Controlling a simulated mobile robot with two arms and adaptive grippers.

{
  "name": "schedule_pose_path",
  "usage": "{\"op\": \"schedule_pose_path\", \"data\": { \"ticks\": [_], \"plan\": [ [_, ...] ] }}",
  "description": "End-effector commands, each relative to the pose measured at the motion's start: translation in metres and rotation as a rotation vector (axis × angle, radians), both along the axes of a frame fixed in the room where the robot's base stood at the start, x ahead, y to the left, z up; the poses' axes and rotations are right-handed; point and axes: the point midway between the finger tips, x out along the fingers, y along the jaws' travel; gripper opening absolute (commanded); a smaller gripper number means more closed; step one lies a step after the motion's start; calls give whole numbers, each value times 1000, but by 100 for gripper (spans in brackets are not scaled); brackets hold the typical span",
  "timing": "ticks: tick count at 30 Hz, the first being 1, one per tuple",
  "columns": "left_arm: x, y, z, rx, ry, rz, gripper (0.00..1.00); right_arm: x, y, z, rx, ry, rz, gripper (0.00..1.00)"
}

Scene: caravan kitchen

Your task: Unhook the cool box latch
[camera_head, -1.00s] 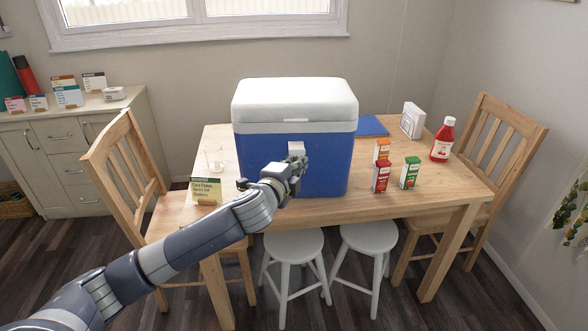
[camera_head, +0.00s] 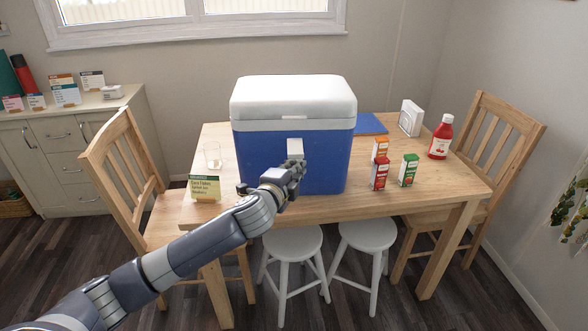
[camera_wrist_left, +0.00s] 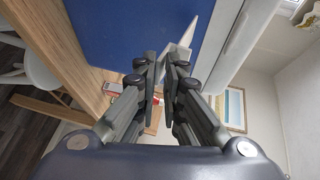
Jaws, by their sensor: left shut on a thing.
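The cool box (camera_head: 262,160) stands on the wooden table, with a blue body and a white lid (camera_head: 290,95) that is down. Its pale latch (camera_head: 295,147) is at the middle of the front, below the lid. In the left wrist view the latch (camera_wrist_left: 181,50) sticks out from the blue wall at an angle. My left gripper (camera_head: 297,168) is in front of the box, shut on the latch's outer end; the fingers (camera_wrist_left: 162,68) hide part of it. My right gripper is in neither view.
Small cartons (camera_head: 379,172) and a red bottle (camera_head: 441,138) stand right of the box. A glass (camera_head: 213,156) and a card (camera_head: 205,190) are on the left. Chairs flank the table, and two white stools (camera_head: 368,236) stand under its front edge.

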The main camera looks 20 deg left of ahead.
Motion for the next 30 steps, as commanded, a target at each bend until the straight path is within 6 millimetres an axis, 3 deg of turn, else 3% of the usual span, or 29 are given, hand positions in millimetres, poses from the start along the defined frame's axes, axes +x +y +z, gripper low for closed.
{"op": "schedule_pose_path", "data": {
  "ticks": [1,14,20,30],
  "plan": [
    [-2,-1,-15,-12,30,3,12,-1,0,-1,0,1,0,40],
    [-7,-1,-14,-7,29,2,12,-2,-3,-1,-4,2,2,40],
    [-33,-3,-7,-7,27,0,12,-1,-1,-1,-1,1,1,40],
    [-96,-7,12,-5,13,-1,12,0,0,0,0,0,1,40]
  ]
}}
